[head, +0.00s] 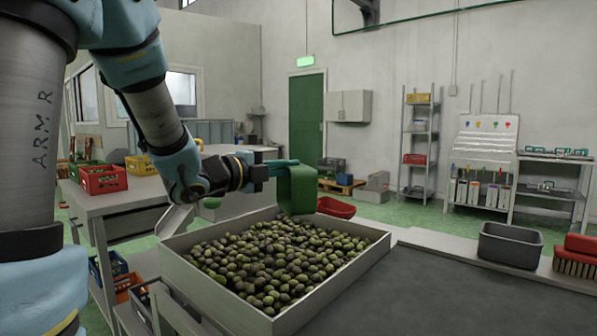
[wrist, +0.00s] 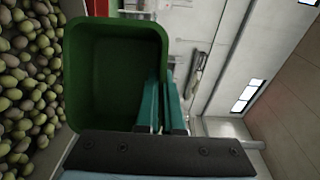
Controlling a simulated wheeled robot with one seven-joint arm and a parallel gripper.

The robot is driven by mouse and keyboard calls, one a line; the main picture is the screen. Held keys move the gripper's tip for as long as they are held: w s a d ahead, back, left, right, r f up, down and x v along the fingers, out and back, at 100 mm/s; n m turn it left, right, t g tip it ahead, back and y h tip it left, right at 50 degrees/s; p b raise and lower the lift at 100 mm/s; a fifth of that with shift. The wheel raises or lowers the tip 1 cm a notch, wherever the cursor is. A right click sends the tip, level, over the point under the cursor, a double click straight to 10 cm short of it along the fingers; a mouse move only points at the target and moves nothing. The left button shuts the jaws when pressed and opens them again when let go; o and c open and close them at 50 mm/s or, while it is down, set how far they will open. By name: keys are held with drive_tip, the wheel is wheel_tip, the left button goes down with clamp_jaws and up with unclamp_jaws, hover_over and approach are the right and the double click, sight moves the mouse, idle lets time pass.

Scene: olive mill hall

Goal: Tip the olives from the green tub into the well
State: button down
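The green tub (head: 300,190) is held above the far end of the well (head: 345,277), a shallow metal-walled bin with a broad bed of green and dark olives (head: 270,262). My gripper (head: 283,163) is shut on the tub's wall with its teal fingers. In the wrist view, the fingers (wrist: 162,106) pinch one side of the tub (wrist: 115,75), whose open mouth faces the camera. The tub looks tipped well over, and no olives show inside it. Olives (wrist: 28,80) also lie along the left of the wrist view.
A red tray (head: 336,207) lies just behind the well. To the right, a grey bin (head: 510,245) and a red brush (head: 576,258) sit on a ledge beside a dark flat surface (head: 440,295). Red (head: 103,180) and yellow (head: 140,165) crates stand on a bench at left.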

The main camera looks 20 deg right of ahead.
drive_tip(key=d+r+y+p, duration=0.1)
drive_tip(key=p, duration=0.2)
drive_tip(key=d+y+p, duration=0.1)
drive_tip(key=p, duration=0.2)
drive_tip(key=d+m+y+p, duration=0.1)
drive_tip(key=p, duration=0.2)
drive_tip(key=shift+r+g, duration=0.4)
drive_tip(key=d+f+m+g+y+p, duration=0.1)
drive_tip(key=d+f+m+y+p, duration=0.35)
drive_tip(key=y+p, duration=1.5)
drive_tip(key=shift+s+d+r+n+h+p, duration=0.15)
drive_tip(key=shift+r+h+p, duration=0.3)
drive_tip(key=shift+h+p, duration=0.5)
drive_tip(key=shift+w+d+r+n+h+p, duration=0.1)
drive_tip(key=shift+d+r+n+h+p, duration=0.1)
drive_tip(key=shift+r+h+p, duration=0.5)
drive_tip(key=shift+s+d+r+n+h+p, duration=0.1)
drive_tip(key=shift+r+n+h+p, duration=0.15)
drive_tip(key=shift+h+p, duration=0.9)
drive_tip(key=shift+f+h, duration=0.1)
drive_tip(key=shift+h, duration=0.15)
